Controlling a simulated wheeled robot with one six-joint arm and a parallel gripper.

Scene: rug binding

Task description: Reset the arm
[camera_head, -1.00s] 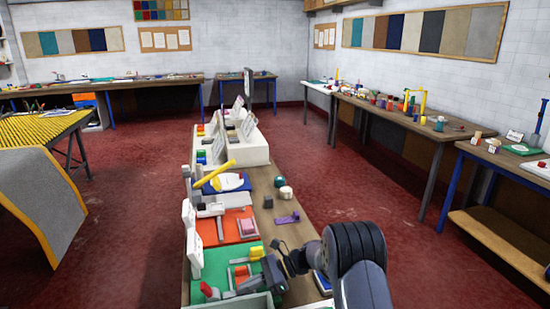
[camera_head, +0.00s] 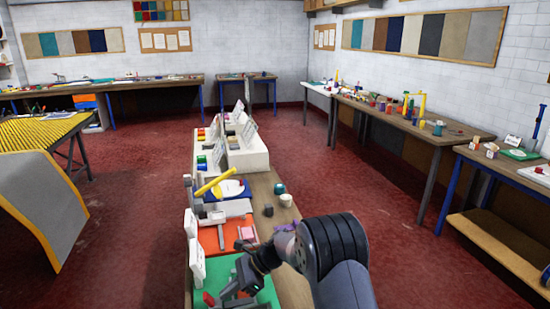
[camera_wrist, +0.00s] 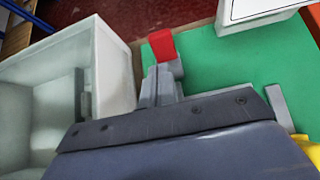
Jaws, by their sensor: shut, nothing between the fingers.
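My gripper (camera_head: 228,289) is low over the green mat (camera_head: 266,292) at the near end of the long narrow table, with my arm reaching in from the lower right. Its fingers are shut and hold nothing. In the wrist view the gripper (camera_wrist: 160,86) shows as grey fingers in front of a dark plate with screws. A red-tipped grey piece (camera_wrist: 162,46) stands just beyond the fingertips; I cannot tell whether they touch it.
A pale open bin (camera_wrist: 110,65) is close on the left in the wrist view; a white box (camera_wrist: 255,8) is beyond the mat. A yellow piece (camera_wrist: 308,148) is at right. Farther along the table are an orange mat (camera_head: 212,238), a yellow rod (camera_head: 215,183) and a white holder (camera_head: 247,157).

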